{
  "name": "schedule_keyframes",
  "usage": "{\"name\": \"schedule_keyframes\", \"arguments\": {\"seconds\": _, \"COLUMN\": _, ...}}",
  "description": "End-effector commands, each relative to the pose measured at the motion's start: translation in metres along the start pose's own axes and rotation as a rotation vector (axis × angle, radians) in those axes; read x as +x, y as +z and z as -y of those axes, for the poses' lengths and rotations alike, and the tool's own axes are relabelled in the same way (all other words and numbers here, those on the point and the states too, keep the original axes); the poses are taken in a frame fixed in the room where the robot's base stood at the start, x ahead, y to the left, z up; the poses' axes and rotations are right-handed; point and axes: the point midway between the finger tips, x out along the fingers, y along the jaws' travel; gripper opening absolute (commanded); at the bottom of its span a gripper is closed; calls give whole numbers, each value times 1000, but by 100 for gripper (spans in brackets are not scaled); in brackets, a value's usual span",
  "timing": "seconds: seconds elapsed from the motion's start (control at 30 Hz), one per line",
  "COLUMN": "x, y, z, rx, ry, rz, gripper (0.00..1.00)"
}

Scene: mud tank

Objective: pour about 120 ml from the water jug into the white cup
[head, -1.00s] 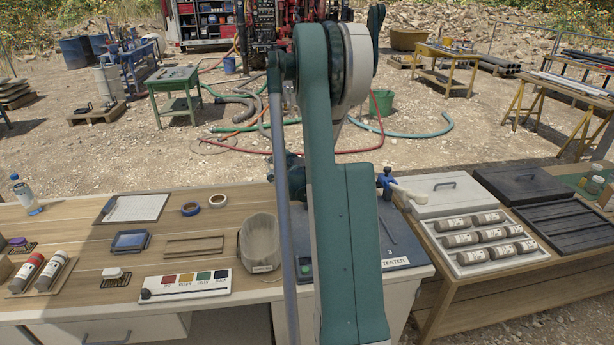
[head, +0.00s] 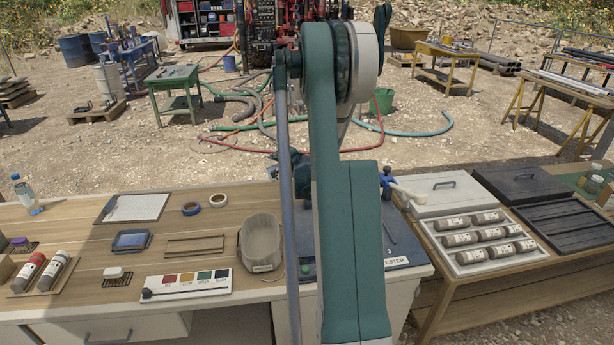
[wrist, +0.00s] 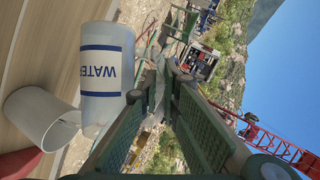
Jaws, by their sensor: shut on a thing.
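In the wrist view the water jug (wrist: 101,62) is a pale, translucent cylinder with a white and blue WATER label. The label is upside down, and the jug is tipped well over, its lower end close to the white cup's mouth. The white cup (wrist: 35,115) stands on the wooden table beside it, with its opening towards the jug. My gripper (wrist: 158,88) is shut on the jug; the exact grip is unclear. In the head view my arm hides the gripper, jug and cup.
The tester (head: 398,235) is partly behind my arm. A colour chart (head: 187,283) lies in front, and a tray of labelled cylinders (head: 462,262) sits at right.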

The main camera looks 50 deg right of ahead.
Motion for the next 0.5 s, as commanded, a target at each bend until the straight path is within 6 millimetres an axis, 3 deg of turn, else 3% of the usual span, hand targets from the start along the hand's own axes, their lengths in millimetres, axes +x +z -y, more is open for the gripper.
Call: {"name": "schedule_keyframes", "arguments": {"seconds": 0.5, "x": -2, "y": -3, "z": 2, "rx": 24, "ry": -10, "rz": 5, "gripper": 0}}
